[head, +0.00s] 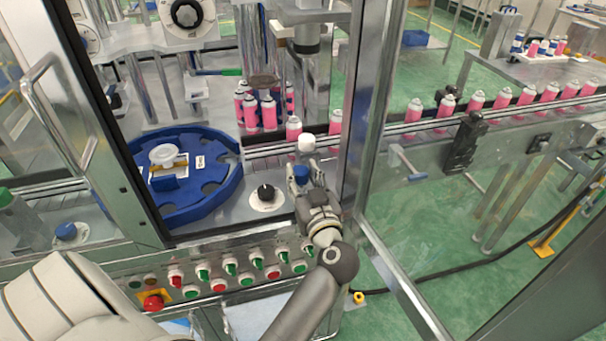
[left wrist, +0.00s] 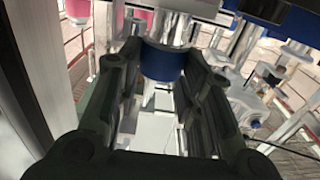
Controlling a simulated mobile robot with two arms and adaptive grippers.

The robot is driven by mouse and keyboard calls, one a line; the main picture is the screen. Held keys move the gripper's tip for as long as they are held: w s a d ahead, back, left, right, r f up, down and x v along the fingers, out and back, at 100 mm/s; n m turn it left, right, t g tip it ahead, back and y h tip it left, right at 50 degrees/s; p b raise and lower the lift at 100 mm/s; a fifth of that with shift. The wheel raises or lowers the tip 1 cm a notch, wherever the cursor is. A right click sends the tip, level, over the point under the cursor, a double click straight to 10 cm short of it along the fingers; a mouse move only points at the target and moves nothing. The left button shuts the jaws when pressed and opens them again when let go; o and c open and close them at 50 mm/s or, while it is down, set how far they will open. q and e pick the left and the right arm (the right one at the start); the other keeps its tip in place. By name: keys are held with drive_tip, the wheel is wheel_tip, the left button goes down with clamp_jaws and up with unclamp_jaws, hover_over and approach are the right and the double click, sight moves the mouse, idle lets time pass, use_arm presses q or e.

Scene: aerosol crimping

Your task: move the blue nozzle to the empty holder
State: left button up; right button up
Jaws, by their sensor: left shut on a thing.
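The blue nozzle (head: 302,172) is between the fingers of my left gripper (head: 302,183), at the machine's front opening. In the left wrist view the blue nozzle (left wrist: 162,62) sits between the two dark fingers (left wrist: 158,85), with a pale cylinder visible just beyond it. My left gripper is shut on the nozzle. A white cap-like piece (head: 306,142) stands just beyond the gripper. I cannot make out for certain which fixture is the empty holder. My right gripper is not in view.
A blue rotary plate (head: 215,195) lies to the left of the gripper. A black knob (head: 266,192) is close on its left. A metal door frame post (head: 368,110) stands to its right. Pink cans (head: 293,128) line the conveyor behind. Buttons (head: 247,280) run along the front panel.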

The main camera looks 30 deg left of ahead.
use_arm(q)
drive_tip(key=shift+f, duration=1.15)
drive_tip(key=o, duration=1.2)
drive_tip(key=shift+r, duration=0.1)
